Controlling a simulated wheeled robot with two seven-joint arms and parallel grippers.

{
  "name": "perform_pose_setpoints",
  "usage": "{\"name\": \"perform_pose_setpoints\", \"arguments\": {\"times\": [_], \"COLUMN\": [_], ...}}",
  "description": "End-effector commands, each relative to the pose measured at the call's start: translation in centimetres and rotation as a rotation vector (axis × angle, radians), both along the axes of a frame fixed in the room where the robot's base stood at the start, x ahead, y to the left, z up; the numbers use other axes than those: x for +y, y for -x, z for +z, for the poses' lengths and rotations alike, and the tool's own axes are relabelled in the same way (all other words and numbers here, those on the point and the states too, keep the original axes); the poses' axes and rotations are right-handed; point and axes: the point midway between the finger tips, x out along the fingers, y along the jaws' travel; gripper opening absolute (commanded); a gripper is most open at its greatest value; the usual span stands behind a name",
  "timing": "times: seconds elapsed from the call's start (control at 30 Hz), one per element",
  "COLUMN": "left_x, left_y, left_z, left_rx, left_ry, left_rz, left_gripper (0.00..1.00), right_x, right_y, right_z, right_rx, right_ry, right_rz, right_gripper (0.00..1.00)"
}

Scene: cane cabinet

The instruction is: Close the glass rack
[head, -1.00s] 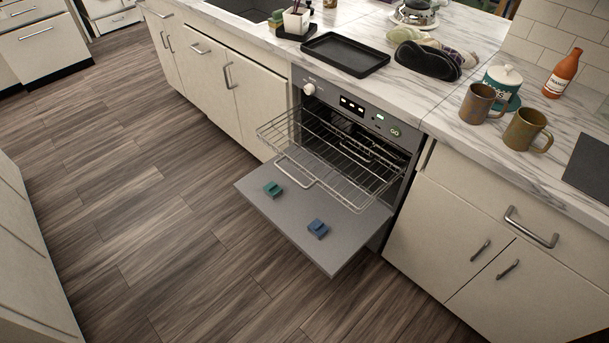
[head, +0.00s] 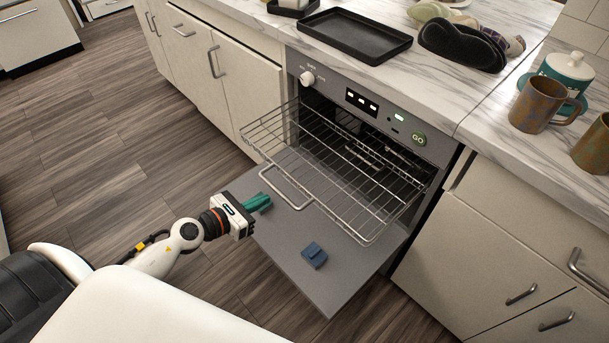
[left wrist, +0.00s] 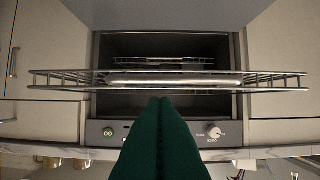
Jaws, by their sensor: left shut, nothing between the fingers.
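The wire rack (head: 340,180) is pulled far out of the oven, over the lowered oven door (head: 335,285). Its front has a looped metal handle (head: 285,190). My left gripper (head: 262,201) has green fingers pressed together, with nothing between them. It is in front of the rack, just left of the handle in the head view. In the left wrist view the rack's front (left wrist: 175,80) spans the picture across the oven opening, and the shut fingertips (left wrist: 160,100) point at it. I cannot tell whether they touch it. My right gripper is not seen.
A small blue block (head: 314,256) shows over the oven door. The counter above holds a black tray (head: 355,35), a dark mitt-like item (head: 462,45) and a brown mug (head: 540,105). Cabinets flank the oven. The wood floor (head: 100,130) at left is clear.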

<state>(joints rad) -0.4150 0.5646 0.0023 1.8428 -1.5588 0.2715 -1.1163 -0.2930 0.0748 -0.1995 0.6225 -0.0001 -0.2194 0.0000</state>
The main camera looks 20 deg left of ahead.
Motion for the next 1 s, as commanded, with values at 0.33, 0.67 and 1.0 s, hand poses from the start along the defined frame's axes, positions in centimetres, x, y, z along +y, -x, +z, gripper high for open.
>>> {"name": "perform_pose_setpoints", "arguments": {"times": [0.33,0.67,1.0], "left_x": [-2.0,-3.5,-3.6], "left_y": [-4.8,-8.4,-8.7], "left_z": [-1.2,-2.7,-2.8], "left_rx": [-0.007,-0.005,-0.004], "left_ry": [-0.004,-0.004,-0.004], "left_rz": [-0.002,-0.001,-0.002], "left_gripper": [0.0,0.0,0.0], "right_x": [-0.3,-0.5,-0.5], "right_y": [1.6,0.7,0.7], "right_z": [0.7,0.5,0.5], "right_rx": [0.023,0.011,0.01], "right_ry": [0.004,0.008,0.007], "right_rz": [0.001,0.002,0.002], "right_gripper": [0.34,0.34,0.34]}}
